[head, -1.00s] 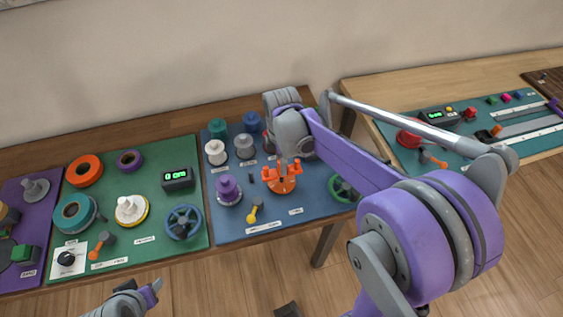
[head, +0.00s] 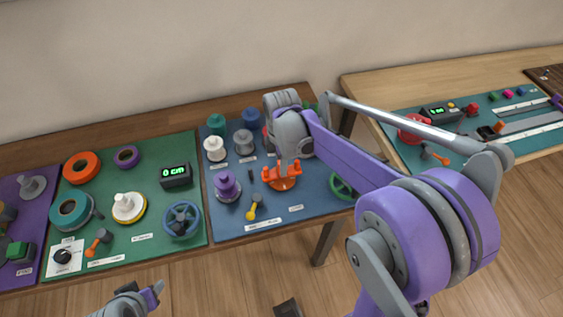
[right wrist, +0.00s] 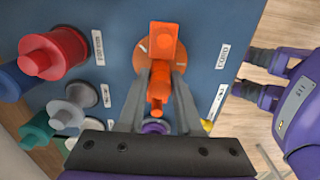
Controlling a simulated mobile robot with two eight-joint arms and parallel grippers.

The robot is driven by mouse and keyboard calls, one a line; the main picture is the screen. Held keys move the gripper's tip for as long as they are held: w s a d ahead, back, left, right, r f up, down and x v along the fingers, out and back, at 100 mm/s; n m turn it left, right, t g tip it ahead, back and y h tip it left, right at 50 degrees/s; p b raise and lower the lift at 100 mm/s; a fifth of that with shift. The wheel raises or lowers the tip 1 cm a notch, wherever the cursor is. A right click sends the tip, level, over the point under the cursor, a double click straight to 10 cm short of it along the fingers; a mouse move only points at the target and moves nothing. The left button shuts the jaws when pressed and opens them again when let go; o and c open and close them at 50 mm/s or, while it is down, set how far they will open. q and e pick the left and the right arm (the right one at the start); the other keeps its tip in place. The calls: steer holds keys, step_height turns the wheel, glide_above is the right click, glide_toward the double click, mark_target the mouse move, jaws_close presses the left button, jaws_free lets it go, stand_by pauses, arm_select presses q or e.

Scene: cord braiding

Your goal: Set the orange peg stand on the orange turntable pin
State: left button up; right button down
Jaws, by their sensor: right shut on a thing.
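The orange peg stand (head: 281,172) is in my right gripper (head: 283,163), over the orange turntable (head: 282,185) on the blue mat. In the right wrist view the jaws (right wrist: 158,78) are shut on the stand (right wrist: 162,45), with the turntable disc (right wrist: 143,60) behind it. The stand hides the turntable's pin, so I cannot tell whether they touch. My left gripper (head: 154,291) is low at the bottom left, away from the table; its jaws are too small to read.
A purple spool (head: 227,186) stands just left of the turntable and a yellow-knobbed lever (head: 254,208) in front. White (head: 214,149) and grey (head: 244,142) spools stand behind. A green handwheel (head: 341,187) is to the right, partly behind my arm.

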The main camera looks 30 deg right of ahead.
arm_select(q)
steer(key=shift+f, duration=0.1)
arm_select(e)
steer(key=shift+f, duration=0.15)
steer(key=shift+f+b, duration=0.5)
steer(key=shift+f, duration=0.15)
arm_select(q)
steer(key=shift+s+f, duration=0.15)
steer(key=shift+f, duration=0.4)
arm_select(e)
steer(key=c, duration=0.5)
jaws_free()
arm_select(q)
steer(key=shift+r, duration=0.1)
arm_select(e)
steer(key=shift+r, duration=0.1)
steer(key=shift+r+p, duration=2.3)
steer(key=shift+r, duration=1.65)
arm_select(q)
step_height(320, 180, up, 6)
steer(key=w, duration=0.2)
steer(key=shift+s, duration=0.1)
